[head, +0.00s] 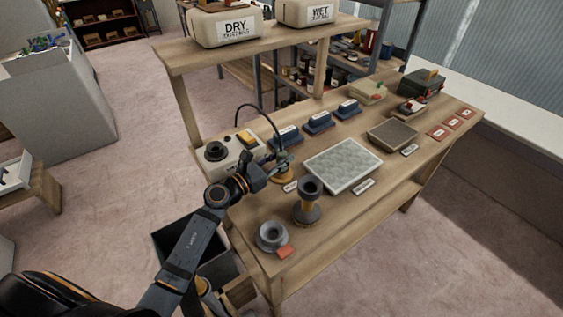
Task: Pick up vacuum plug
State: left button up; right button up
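A black cable (238,112) arches up from behind a pale box (242,152) at the left of the workbench and comes down at my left gripper (282,163). The vacuum plug seems to be at the cable's end by the gripper, but it is too small and covered to make out clearly. The box has a round black fitting (215,151) and an orange switch (246,137) on top. My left gripper is over the bench, just right of the box, above a round tan piece (284,178). Its fingers are too small to read. My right gripper is not in view.
A grey flared stand (307,208) and a grey ring-shaped piece (272,236) stand near the front edge. A pale textured tray (342,166) lies right of the gripper, with blue blocks (318,122) behind. A raised shelf (268,40) holds DRY and WET bins.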

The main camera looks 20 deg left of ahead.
aim_at(281, 151)
pick_arm(q)
grip_shut()
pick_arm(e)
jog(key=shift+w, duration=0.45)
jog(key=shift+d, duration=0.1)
pick_arm(q)
jog(key=shift+r, duration=0.15)
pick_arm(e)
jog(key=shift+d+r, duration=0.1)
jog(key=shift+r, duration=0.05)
pick_arm(q)
jog(key=shift+r, duration=0.3)
notch_tip(281, 151, up, 3)
jog(key=shift+p, duration=0.85)
jog(key=s+d+r+p, duration=0.3)
jog(key=s+r, duration=0.6)
jog(key=s, duration=0.4)
jog(key=shift+s+r+p, duration=0.15)
jog(key=shift+s+p, duration=0.2)
jog(key=shift+p, duration=0.2)
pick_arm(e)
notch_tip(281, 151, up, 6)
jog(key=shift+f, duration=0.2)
